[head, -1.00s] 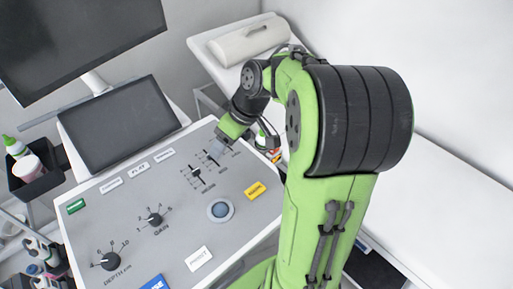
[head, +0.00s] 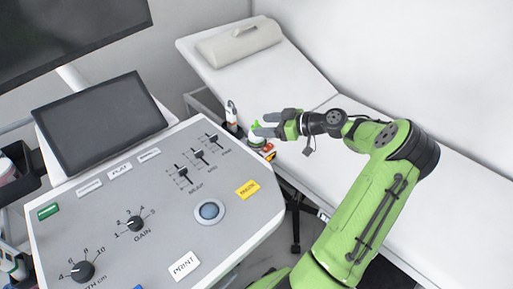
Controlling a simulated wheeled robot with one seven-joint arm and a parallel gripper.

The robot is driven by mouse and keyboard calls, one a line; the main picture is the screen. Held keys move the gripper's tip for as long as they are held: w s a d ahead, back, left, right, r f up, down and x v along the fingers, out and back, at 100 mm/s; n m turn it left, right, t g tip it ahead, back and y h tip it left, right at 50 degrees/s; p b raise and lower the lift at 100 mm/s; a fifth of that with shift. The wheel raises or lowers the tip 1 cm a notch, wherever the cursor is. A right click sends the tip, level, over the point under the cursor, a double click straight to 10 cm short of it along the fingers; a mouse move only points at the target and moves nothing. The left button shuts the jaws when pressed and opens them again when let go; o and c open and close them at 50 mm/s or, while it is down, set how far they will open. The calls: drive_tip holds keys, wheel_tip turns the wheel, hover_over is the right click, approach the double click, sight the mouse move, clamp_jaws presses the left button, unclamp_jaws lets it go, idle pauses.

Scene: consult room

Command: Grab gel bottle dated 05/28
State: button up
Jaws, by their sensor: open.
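A white bottle (head: 257,141) with a green tip stands just beyond the console's right edge, partly hidden by my gripper. No date can be read on it at this size. My gripper (head: 263,125) is open, its two dark fingers pointing left, and its fingertips overlap the bottle's upper part in the picture. I cannot tell whether the bottle is between the fingers or below them. No bottle is visibly held.
A grey console (head: 150,210) with knobs and sliders fills the lower left. A white upright item (head: 231,111) stands in a dark holder left of my gripper. Small orange-red items (head: 268,150) lie below it. A white couch (head: 350,125) with a bolster (head: 240,42) lies behind.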

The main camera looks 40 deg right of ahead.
sight(259, 125)
drive_tip(key=b+x, duration=0.1)
drive_tip(key=x, duration=0.4)
drive_tip(key=shift+w+a+f+b, duration=0.2)
drive_tip(key=shift+w+b, duration=0.1)
drive_tip(key=shift+s+r, duration=0.1)
drive_tip(key=shift+c, duration=0.2)
clamp_jaws()
